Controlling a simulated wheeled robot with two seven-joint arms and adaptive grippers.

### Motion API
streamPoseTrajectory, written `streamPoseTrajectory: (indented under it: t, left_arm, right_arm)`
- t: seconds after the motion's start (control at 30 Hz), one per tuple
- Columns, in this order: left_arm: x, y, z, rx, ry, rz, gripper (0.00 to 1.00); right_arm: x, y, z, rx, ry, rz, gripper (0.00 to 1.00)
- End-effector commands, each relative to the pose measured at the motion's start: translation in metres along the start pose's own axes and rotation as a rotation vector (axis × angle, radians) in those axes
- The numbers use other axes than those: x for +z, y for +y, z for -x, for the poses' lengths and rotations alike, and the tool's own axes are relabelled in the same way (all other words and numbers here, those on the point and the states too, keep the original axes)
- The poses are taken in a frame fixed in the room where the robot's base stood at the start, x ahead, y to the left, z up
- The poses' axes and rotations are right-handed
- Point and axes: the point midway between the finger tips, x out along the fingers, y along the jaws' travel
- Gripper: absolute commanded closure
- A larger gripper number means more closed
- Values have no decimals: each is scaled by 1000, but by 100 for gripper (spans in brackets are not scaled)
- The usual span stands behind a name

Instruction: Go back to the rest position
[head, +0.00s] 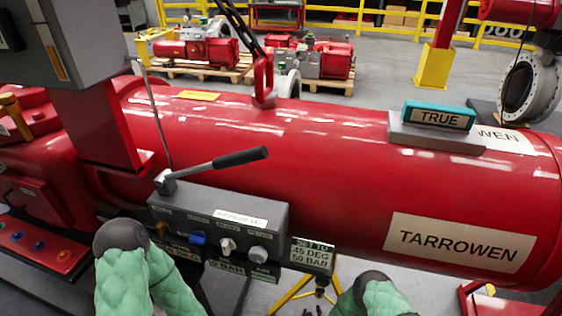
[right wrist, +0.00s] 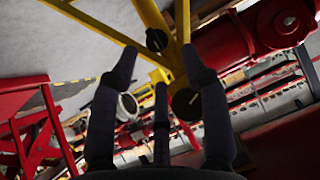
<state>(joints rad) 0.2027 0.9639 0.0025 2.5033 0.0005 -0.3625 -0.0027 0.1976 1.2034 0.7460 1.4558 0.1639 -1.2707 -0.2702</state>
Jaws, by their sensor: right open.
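My right gripper (right wrist: 156,78) shows in the right wrist view with its dark fingers spread open and nothing between them. Yellow bars and red machinery lie beyond the fingers, apart from them as far as I can tell. In the head view my two green-padded arms come in at the bottom edge, the left one bent in front of the valve actuator's lower left part and the right one low at the centre right. My left gripper is not visible. The big red actuator cylinder (head: 330,150) lies across the head view.
A grey control box (head: 220,222) with a black-handled lever (head: 240,158) and several knobs juts from the cylinder just above my arms. A teal TRUE display (head: 438,116) sits on top. A yellow stand (head: 298,292) is below. Pallets and yellow railings stand behind.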

Motion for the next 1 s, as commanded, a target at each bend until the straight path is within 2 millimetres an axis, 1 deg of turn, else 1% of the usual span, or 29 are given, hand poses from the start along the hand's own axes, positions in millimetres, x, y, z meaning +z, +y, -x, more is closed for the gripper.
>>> streamPoseTrajectory:
  t: [0.03,0.17,0.27,0.37,0.4,0.47,0.5,0.57,0.6,0.7,0.8,0.9,1.0]
  left_arm:
    - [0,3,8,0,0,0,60]
    - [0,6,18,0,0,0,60]
    - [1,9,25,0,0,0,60]
    - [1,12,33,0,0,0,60]
    - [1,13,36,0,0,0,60]
    - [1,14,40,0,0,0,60]
    - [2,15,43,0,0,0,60]
    - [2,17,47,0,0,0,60]
    - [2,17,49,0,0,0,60]
    - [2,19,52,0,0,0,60]
    - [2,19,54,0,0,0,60]
    - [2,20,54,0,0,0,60]
    - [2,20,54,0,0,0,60]
  right_arm:
    - [-9,-2,10,-26,-58,-12,54]
    - [-17,-8,37,-91,-223,-49,54]
    - [-22,-11,68,-134,-353,-72,54]
    - [-26,-12,106,-171,-486,-92,54]
    - [-27,-12,123,-184,-539,-100,54]
    - [-29,-12,150,-202,-618,-108,54]
    - [-30,-11,168,-211,-669,-114,54]
    - [-32,-10,195,-224,-739,-120,54]
    - [-32,-9,212,-231,-783,-122,54]
    - [-32,-6,246,-240,-868,-128,54]
    - [-32,-5,268,-247,-922,-129,54]
    - [-31,-4,276,-248,-943,-130,54]
    - [-31,-4,276,-248,-943,-130,54]
